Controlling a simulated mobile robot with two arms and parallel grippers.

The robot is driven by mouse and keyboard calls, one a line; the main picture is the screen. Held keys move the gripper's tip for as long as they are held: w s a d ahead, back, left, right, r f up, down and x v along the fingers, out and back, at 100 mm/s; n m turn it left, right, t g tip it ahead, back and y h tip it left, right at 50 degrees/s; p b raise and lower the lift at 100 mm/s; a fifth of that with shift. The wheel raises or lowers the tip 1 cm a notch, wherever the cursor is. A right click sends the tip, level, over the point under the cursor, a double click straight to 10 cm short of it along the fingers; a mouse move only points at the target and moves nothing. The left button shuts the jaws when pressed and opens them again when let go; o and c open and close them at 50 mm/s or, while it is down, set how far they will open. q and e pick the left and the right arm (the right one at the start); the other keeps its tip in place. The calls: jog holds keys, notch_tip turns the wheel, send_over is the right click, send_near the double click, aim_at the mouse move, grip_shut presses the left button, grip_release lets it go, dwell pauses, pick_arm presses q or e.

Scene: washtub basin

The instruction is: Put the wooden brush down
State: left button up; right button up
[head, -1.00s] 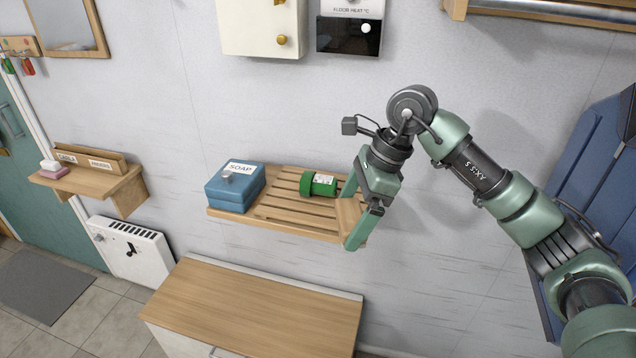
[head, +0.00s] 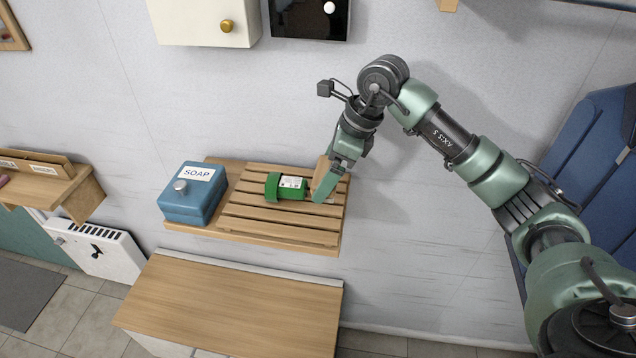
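The wooden brush (head: 320,174) shows as a tan wooden piece at my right gripper (head: 326,187). The gripper is shut on it, pointing down over the right part of the slatted wooden shelf (head: 260,230). The brush is partly hidden by the green finger. I cannot tell whether its lower end touches the slats. A green cylinder with a white label (head: 288,187) lies on the slats just left of the brush. My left gripper is not in view.
A blue soap box (head: 193,195) stands on the shelf's left end. The front slats are clear. A wooden-topped cabinet (head: 230,305) stands below. A white wall cabinet (head: 200,18) and a black panel (head: 312,20) hang above.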

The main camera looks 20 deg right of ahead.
notch_tip(320, 180, down, 3)
jog(key=shift+f+p, duration=0.1)
jog(key=shift+p, duration=0.45)
notch_tip(320, 180, down, 2)
jog(key=shift+w+f, duration=0.1)
jog(key=shift+w, duration=0.05)
jog(key=o, duration=1)
jog(key=shift+f, duration=0.1)
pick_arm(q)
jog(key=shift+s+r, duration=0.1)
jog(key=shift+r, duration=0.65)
pick_arm(e)
jog(key=shift+o, duration=0.2)
